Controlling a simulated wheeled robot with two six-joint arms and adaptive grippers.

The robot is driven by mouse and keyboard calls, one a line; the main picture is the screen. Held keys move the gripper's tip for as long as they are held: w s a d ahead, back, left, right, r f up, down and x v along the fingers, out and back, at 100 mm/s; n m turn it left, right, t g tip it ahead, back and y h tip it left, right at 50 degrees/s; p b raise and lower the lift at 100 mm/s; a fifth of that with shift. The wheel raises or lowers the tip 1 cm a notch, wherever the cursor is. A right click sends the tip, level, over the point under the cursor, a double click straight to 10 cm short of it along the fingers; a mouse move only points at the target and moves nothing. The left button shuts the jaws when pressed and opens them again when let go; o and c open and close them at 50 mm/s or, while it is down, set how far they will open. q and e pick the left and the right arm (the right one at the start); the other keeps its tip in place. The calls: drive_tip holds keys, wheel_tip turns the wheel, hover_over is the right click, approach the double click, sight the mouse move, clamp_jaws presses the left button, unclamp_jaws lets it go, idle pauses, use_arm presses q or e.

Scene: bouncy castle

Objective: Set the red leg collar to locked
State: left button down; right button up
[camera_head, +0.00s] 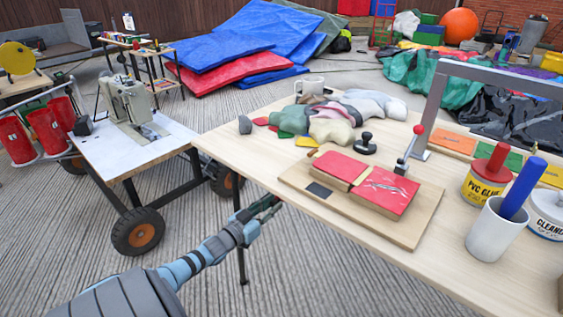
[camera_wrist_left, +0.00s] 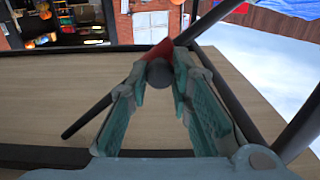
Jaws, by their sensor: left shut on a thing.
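My left gripper (camera_head: 268,207) is at the near left edge of the workbench, partly hidden by the tabletop in the head view. In the left wrist view my left gripper (camera_wrist_left: 160,78) has its fingertips closed around a dark grey round knob (camera_wrist_left: 160,73). The red leg collar (camera_wrist_left: 157,51) shows just behind the knob, at a dark table leg (camera_wrist_left: 205,22). Most of the collar is hidden by the fingers, and I cannot tell its setting. The collar does not show in the head view. My right gripper is in neither view.
The workbench (camera_head: 250,150) carries a red block on a wooden board (camera_head: 425,217), glue cans, a white cup (camera_head: 495,230) and cloth pieces. A wheeled cart (camera_head: 125,160) stands to the left. In the wrist view, dark frame bars and the wooden table surface surround the gripper closely.

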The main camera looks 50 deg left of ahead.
use_arm(q)
drive_tip(key=c, duration=1.4)
unclamp_jaws()
drive_tip(key=shift+s+a+f, duration=0.15)
drive_tip(key=shift+a, duration=0.15)
drive_tip(key=shift+d, duration=0.1)
drive_tip(key=shift+d, duration=0.1)
drive_tip(key=s, duration=0.7)
drive_tip(key=s+d, duration=0.1)
drive_tip(key=s, duration=0.3)
drive_tip(key=shift+s, duration=0.35)
